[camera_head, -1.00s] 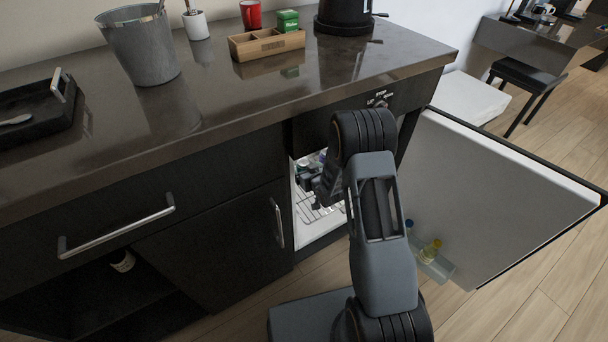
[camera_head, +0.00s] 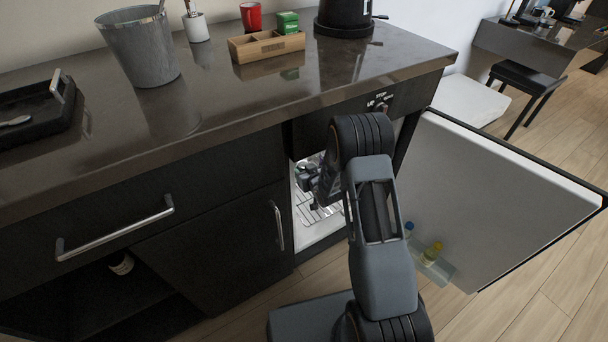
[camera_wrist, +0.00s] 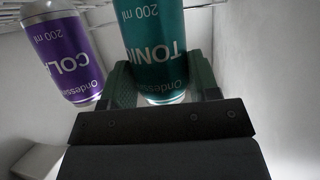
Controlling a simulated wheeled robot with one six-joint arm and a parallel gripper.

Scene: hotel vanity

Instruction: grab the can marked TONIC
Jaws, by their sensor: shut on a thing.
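The teal can marked TONIC (camera_wrist: 153,45) stands out in the wrist view, its lettering upside down there. My gripper (camera_wrist: 163,92) is shut on it, with a finger on each side of the can's end. A purple can marked COLA (camera_wrist: 66,55) is just left of it, apart from my left finger. In the head view my gripper (camera_head: 312,180) is inside the open fridge (camera_head: 320,215), partly hidden by my arm. The cans cannot be told apart in that view.
A wire shelf (camera_wrist: 200,4) crosses the top of the wrist view, with a white wall (camera_wrist: 265,80) to the right. The dark counter (camera_head: 230,110) overhangs the fridge.

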